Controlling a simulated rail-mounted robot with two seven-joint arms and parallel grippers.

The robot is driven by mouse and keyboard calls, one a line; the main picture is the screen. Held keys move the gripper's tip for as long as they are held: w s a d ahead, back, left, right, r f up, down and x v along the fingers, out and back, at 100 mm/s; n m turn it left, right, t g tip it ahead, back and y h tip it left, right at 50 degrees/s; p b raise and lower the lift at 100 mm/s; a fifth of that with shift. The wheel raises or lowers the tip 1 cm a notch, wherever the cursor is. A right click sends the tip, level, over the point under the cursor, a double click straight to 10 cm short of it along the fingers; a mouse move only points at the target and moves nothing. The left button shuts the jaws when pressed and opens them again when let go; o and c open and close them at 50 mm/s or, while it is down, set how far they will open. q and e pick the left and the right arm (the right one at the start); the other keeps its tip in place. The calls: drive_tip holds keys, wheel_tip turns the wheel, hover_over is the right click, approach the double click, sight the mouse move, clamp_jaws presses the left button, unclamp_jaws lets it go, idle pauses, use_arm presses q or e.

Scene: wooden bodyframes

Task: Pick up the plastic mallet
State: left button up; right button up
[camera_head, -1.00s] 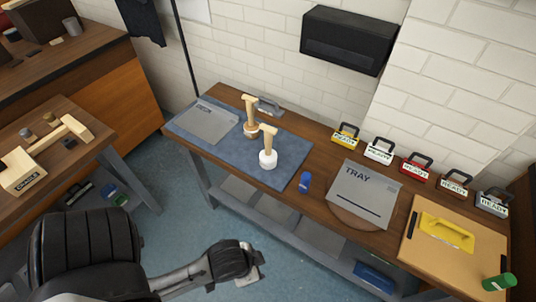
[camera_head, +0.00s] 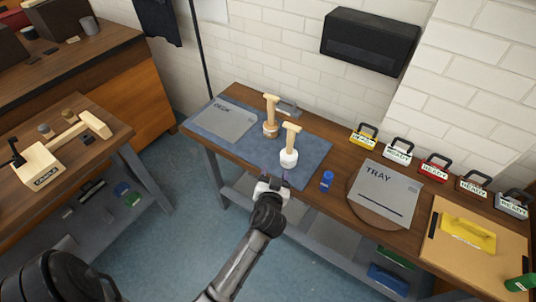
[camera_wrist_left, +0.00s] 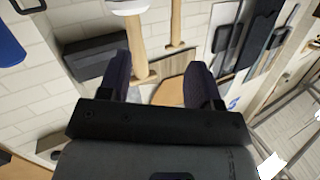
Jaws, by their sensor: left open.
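The plastic mallet (camera_head: 289,158) has a white head and a pale wooden handle with a crosspiece on top. It stands head down near the front edge of the blue mat (camera_head: 222,148). In the left wrist view its white head (camera_wrist_left: 130,5) is cut off by the top edge, and its handle (camera_wrist_left: 137,45) reaches down toward the left finger. My left gripper (camera_head: 275,177) is open and empty, in front of the bench edge and just short of the mallet. Its two fingers also show apart in the left wrist view (camera_wrist_left: 158,82). My right gripper is out of view.
A similar mallet with a brown head (camera_head: 270,131) stands close behind on the mat. A blue bottle (camera_head: 326,181) stands right of the mat, near a grey tray sheet (camera_head: 385,190). A grey sheet (camera_head: 222,122) lies on the mat's left. Several tagged boxes line the back.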

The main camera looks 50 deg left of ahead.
sight(289, 143)
use_arm(q)
drive_tip(key=w+r+t, duration=0.1)
drive_tip(key=w, duration=0.1)
drive_tip(key=w+a+r+t, duration=0.1)
drive_tip(key=w, duration=0.2)
drive_tip(key=w+a+r+n, duration=0.1)
drive_tip(key=w, duration=0.2)
drive_tip(key=shift+a+t, duration=0.1)
drive_tip(key=shift+t, duration=0.3)
drive_tip(key=shift+x, duration=3.25)
drive_tip(key=shift+w+f, duration=0.1)
drive_tip(key=shift+c, duration=0.3)
drive_tip(key=c, duration=1)
drive_tip(key=shift+o, duration=0.2)
